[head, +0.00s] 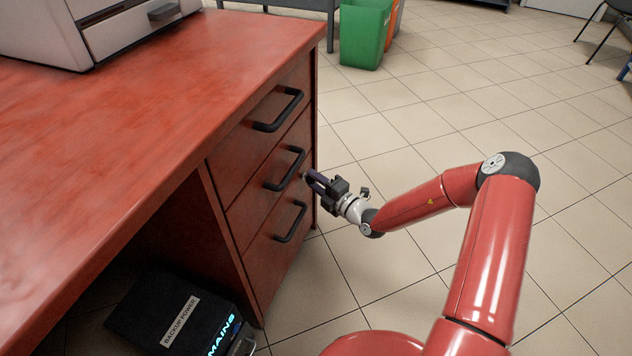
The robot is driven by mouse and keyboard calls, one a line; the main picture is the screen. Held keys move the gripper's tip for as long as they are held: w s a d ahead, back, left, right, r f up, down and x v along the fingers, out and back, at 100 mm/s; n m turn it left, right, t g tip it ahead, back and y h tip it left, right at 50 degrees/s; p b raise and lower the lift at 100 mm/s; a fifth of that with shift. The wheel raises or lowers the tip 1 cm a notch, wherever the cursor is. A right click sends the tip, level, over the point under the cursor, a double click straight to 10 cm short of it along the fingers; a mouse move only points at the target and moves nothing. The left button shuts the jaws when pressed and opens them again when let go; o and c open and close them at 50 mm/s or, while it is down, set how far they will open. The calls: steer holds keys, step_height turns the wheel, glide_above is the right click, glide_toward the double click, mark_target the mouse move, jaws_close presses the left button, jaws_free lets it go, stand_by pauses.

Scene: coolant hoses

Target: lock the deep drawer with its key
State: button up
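The desk's drawer stack has three closed drawers with black handles. The bottom drawer (262,272) has the tallest front and looks like the deep one. Its handle (291,222) is free. A small bit shows at the fingertips, too small to tell as a key. The lock is hidden or too small to see. Whether the fingers are shut on something cannot be told.
The middle drawer (243,206) and top drawer (232,150) are above. A black backup power box (150,300) stands on the floor under the red desk (130,110). A green bin (362,35) is behind the desk.

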steer(key=shift+c, duration=0.4)
jaws_close()
steer(key=shift+n, duration=0.3)
steer(key=shift+w+d+f+n+g+y+b, duration=0.1)
steer(key=shift+n+g+y+b, duration=0.95)
steer(key=shift+n, duration=2.55)
steer(key=shift+w+a+f+n+g+y+b, duration=0.25)
steer(key=shift+n+y+b, duration=0.9)
steer(key=shift+n, duration=2.45)
steer(key=shift+d+r+n+g+y+b, duration=0.2)
steer(key=shift+n+g+y+b, duration=0.45)
steer(key=shift+n+y, duration=2)
steer(key=shift+f+n+h, duration=0.1)
steer(key=shift+n+h, duration=0.85)
steer(key=shift+n, duration=0.3)
